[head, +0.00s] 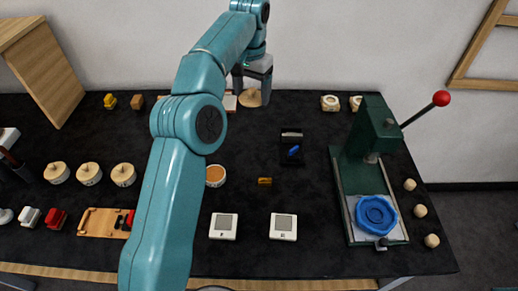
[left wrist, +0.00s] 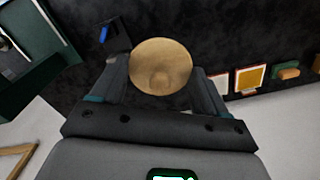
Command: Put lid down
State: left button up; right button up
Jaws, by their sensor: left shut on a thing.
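A round pale wooden lid (head: 250,98) is near the back edge of the black table in the head view. My left gripper (head: 253,88) is shut on it. I cannot tell whether the lid touches the table. Several similar knobbed wooden pieces, one of them here (head: 89,174), stand at the left of the table.
A green press (head: 377,127) with a red-knobbed lever and a blue ring (head: 376,214) stands at the right. A round cup with orange contents (head: 215,175), a black holder with a blue piece (head: 292,152) and two white scales (head: 283,226) are mid-table. Small coloured samples (left wrist: 250,79) lie beside the lid.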

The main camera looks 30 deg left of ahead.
pick_arm(q)
jog(key=shift+w+f, duration=0.2)
jog(key=shift+f, duration=0.05)
jog(key=shift+w+f, duration=0.2)
jog(key=shift+f, duration=0.2)
jog(key=shift+a+f, duration=0.2)
jog(key=shift+s+a+f, duration=0.15)
jog(key=shift+s+f, duration=0.1)
jog(key=shift+f, duration=0.05)
notch_tip(320, 180, down, 6)
jog(key=f+b, duration=0.1)
send_over(253, 151)
notch_tip(253, 151, down, 8)
jog(key=shift+s+f, duration=0.1)
jog(key=shift+f, duration=0.05)
notch_tip(253, 151, down, 4)
jog(key=shift+s+f+p, duration=0.1)
jog(key=shift+p, duration=0.4)
jog(key=shift+f, duration=0.25)
